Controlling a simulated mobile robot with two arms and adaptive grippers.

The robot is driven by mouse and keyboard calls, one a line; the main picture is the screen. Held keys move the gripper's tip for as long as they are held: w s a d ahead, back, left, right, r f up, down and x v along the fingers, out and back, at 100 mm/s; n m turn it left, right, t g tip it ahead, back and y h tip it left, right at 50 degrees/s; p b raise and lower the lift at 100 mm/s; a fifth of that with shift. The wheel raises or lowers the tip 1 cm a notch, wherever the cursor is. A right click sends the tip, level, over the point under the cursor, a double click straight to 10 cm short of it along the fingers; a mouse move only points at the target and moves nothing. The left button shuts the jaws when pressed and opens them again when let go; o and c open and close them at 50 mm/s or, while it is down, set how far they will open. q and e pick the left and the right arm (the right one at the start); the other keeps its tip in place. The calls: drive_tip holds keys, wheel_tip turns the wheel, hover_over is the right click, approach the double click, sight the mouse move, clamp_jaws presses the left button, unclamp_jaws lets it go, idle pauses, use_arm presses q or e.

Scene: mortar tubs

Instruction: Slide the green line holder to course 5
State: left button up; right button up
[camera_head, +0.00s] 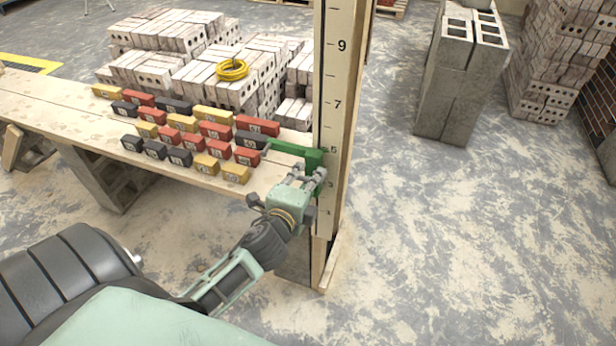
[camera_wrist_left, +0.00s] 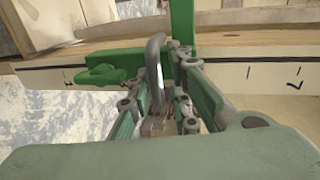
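The green line holder (camera_head: 314,160) sits on the tall pale post (camera_head: 336,75) with painted course numbers. Its green bar reaches left over the plank, and its upper part is beside the 5 mark. In the left wrist view the holder (camera_wrist_left: 182,25) crosses the post, and a grey metal loop (camera_wrist_left: 156,65) stands out towards me. My left gripper (camera_head: 309,174) is at the holder's lower front. In the left wrist view its fingers (camera_wrist_left: 160,100) stand apart on either side of the loop; finger contact is unclear. My right gripper is out of view.
A plank table (camera_head: 60,105) left of the post carries several red, yellow and black small blocks (camera_head: 215,130). Brick stacks (camera_head: 160,70) with a yellow coil (camera_head: 232,69) stand behind. Grey blocks (camera_head: 450,90) stand at right.

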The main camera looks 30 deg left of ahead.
use_arm(q)
drive_tip(key=shift+o, duration=0.8)
drive_tip(key=shift+r, duration=0.1)
drive_tip(key=v, duration=1.2)
drive_tip(key=s+d+f+n+g+h, duration=0.1)
drive_tip(key=s+f+n+g, duration=0.15)
drive_tip(key=f, duration=0.95)
drive_tip(key=s+d+f+n+g+h, duration=0.1)
drive_tip(key=s+d+f+g, duration=0.15)
drive_tip(key=f, duration=0.85)
drive_tip(key=s+f+n+g+h, duration=0.1)
drive_tip(key=s+f+n+g, duration=0.15)
drive_tip(key=f, duration=0.95)
drive_tip(key=s+d+f+n+g, duration=0.1)
drive_tip(key=s+f+n+g, duration=0.2)
drive_tip(key=s+f, duration=0.6)
drive_tip(key=s+d+f+n+g, duration=0.1)
drive_tip(key=s+f+n+g, duration=0.2)
drive_tip(key=s+f, duration=0.7)
drive_tip(key=s, duration=0.6)
drive_tip(key=shift+s+d+n+h, duration=0.2)
drive_tip(key=shift+d+n+h, duration=0.05)
drive_tip(key=shift+n+h, duration=0.15)
